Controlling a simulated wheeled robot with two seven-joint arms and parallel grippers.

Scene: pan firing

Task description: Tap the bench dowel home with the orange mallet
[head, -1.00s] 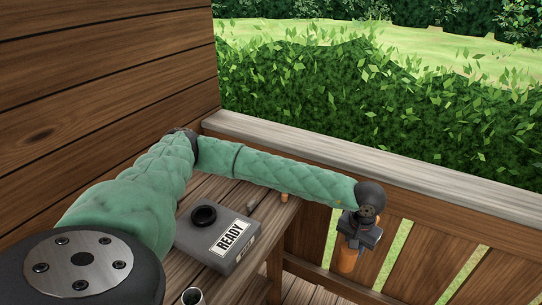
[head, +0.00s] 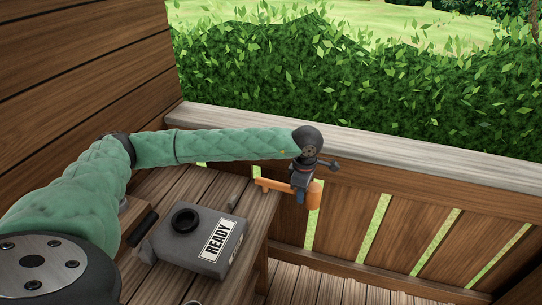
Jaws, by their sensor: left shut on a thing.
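My left gripper (head: 302,182) is at the end of the green-sleeved arm, to the right of the bench's right edge and in front of the railing. It is shut on the orange mallet (head: 314,196). The mallet's head shows right of the fingers and its handle sticks out to the left, toward the bench corner. The wooden bench (head: 190,184) is at the lower left. A small greyish peg (head: 233,200) stands near its right side behind the grey box; I cannot tell for certain that it is the dowel. My right gripper is not in view.
A wooden railing (head: 400,158) runs behind, with a plank wall at left. The deck right of the bench looks clear.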

